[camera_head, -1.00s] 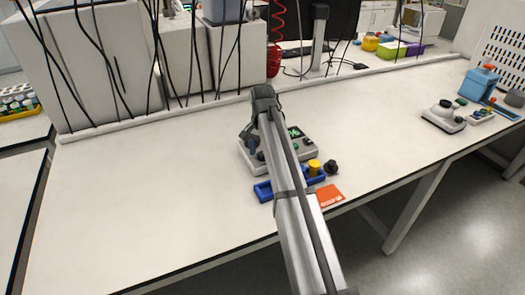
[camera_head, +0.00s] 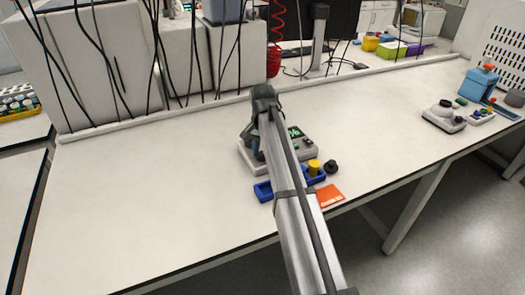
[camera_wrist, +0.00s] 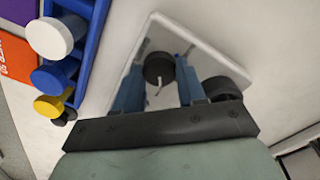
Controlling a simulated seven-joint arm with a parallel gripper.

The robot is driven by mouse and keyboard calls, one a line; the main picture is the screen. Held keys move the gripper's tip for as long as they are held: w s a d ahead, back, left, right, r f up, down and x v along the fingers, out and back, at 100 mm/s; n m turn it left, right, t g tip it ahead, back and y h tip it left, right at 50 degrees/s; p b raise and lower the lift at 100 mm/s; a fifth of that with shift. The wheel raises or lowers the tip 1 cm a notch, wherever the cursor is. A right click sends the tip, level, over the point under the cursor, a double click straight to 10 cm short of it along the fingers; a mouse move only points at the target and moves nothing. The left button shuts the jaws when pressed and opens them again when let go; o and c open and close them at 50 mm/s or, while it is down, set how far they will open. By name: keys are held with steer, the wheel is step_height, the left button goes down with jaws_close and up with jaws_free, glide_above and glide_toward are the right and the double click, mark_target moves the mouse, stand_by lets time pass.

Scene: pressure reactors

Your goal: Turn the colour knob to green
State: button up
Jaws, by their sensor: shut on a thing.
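A grey device with a small green-lit display (camera_head: 295,132) stands mid-table, partly hidden by my arm. In the wrist view its pale top plate (camera_wrist: 205,52) carries a dark round knob (camera_wrist: 158,66) with a thin white pointer. My gripper (camera_wrist: 160,75) has its two blue fingers on either side of this knob and is shut on it. It also shows in the head view at the device's left part (camera_head: 255,148). A second black knob (camera_wrist: 222,89) sits just right of the fingers. I cannot make out any colour marks around the held knob.
Another device (camera_head: 444,117) stands far right. The table's left side is clear.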

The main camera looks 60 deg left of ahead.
mark_target(262, 153)
steer(key=n, duration=1.1)
steer(key=shift+a, duration=0.1)
steer(key=shift+n, duration=0.3)
stand_by(0.4)
steer(key=o, duration=1.1)
step_height(262, 153, up, 14)
steer(key=shift+f, duration=0.1)
stand_by(0.5)
